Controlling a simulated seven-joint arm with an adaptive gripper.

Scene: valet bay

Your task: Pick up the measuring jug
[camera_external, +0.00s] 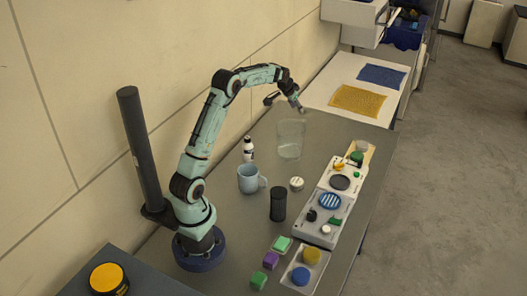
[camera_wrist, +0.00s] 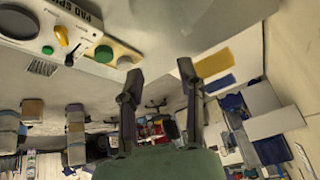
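The measuring jug (camera_external: 289,141) looks like a clear, see-through vessel standing upright on the grey bench, towards its far end. My gripper (camera_external: 287,103) is above the jug, near its rim level in the picture; the exact gap cannot be told. In the wrist view, my gripper (camera_wrist: 160,76) has its two dark fingers spread apart with nothing between them. A faint pale, see-through shape at the top of the wrist view may be part of the jug, but it is too unclear to tell.
A blue mug (camera_external: 249,179), a small white bottle (camera_external: 248,150), a white round tin (camera_external: 296,184) and a black cylinder (camera_external: 278,205) stand nearer my base. A white panel tray (camera_external: 347,193) lies right of the jug. Yellow (camera_external: 357,101) and blue (camera_external: 381,75) cloths lie beyond.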

